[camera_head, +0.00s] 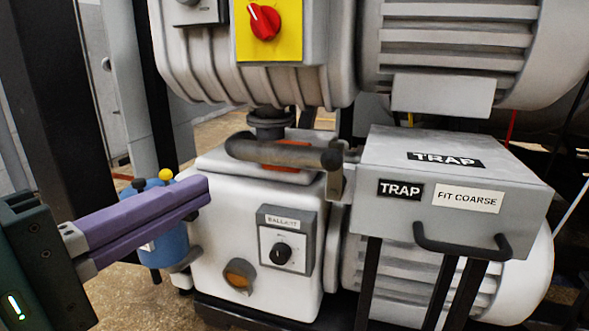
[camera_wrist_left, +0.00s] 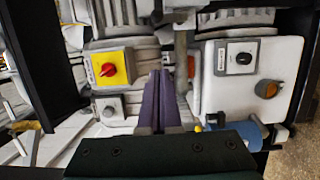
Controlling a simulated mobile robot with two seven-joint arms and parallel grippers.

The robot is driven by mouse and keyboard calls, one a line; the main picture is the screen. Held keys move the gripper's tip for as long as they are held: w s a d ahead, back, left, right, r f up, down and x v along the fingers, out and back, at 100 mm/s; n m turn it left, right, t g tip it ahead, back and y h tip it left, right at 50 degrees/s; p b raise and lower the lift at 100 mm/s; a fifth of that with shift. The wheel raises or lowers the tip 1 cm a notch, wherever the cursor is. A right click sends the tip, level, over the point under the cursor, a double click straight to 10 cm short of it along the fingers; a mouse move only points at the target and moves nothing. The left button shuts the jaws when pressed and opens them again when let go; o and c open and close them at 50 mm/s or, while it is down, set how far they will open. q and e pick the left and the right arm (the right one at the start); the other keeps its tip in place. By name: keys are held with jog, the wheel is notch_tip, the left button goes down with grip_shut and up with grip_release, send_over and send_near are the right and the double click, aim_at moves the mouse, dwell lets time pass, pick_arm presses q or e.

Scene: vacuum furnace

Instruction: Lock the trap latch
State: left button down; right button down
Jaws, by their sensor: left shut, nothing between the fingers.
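The grey trap box (camera_head: 345,250) has TRAP labels on its top and front, a FIT COARSE label, and a black bar handle (camera_head: 462,248) low on its front. A small metal bracket (camera_head: 340,186) sits at the box's left side, beside the end of a dark horizontal bar (camera_head: 283,153). I cannot tell which part is the latch. My left gripper (camera_head: 207,190) has purple fingers, shut and empty, left of the ballast panel and well apart from the trap box. Its fingers also show in the left wrist view (camera_wrist_left: 160,78). My right gripper is not in view.
The white pump housing (camera_head: 222,215) carries a ballast knob (camera_head: 281,253). A red knob on a yellow plate (camera_head: 263,22) sits above. A blue canister (camera_head: 165,245) stands behind my left fingers. A dark post (camera_head: 65,90) rises at left.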

aim_at(332, 178)
pick_arm(q)
jog(key=w+d+b, duration=0.2)
jog(key=w+d, duration=0.5)
jog(key=d, duration=0.2)
jog(key=shift+w, duration=0.15)
dwell(0.5)
jog(key=shift+d+r+m+p, duration=0.2)
jog(key=shift+m+p, duration=0.2)
jog(key=shift+p, duration=0.15)
